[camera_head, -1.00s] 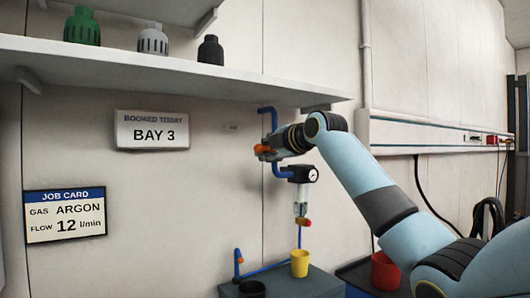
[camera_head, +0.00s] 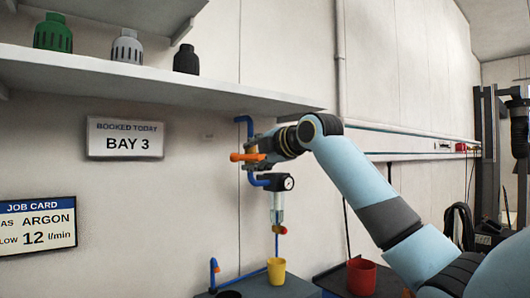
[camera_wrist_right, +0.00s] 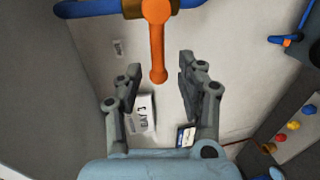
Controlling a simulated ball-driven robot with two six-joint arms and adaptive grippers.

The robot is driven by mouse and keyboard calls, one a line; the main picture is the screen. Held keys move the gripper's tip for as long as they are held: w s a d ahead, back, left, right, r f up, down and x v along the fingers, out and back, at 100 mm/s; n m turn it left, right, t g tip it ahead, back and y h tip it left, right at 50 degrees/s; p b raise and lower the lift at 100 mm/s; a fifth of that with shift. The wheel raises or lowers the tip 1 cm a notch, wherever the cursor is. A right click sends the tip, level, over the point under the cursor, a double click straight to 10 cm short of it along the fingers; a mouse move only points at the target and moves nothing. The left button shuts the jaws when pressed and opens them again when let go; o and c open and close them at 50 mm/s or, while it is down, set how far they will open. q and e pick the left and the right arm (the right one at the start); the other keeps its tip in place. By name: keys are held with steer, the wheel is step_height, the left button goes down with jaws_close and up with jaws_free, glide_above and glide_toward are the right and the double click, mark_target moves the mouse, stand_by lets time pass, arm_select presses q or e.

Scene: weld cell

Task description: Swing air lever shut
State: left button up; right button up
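The orange air lever (camera_head: 246,157) is on the valve of the blue wall pipe (camera_head: 244,125), above the regulator with its round gauge (camera_head: 288,184). In the head view the lever points left, crosswise to the upright pipe. My right gripper (camera_head: 267,146) is at the valve, just right of the lever. In the right wrist view my right gripper (camera_wrist_right: 160,68) is open, its two fingers apart. The lever (camera_wrist_right: 157,40) reaches in between the fingertips there, with a gap on both sides. My left gripper is not in view.
A shelf (camera_head: 150,85) with green, grey and black caps overhangs at upper left. A BAY 3 sign (camera_head: 125,138) and job card (camera_head: 38,226) are on the wall. A yellow cup (camera_head: 276,271) and red cup (camera_head: 361,276) stand below.

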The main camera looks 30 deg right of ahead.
steer(key=v, duration=0.7)
steer(key=shift+f, duration=0.1)
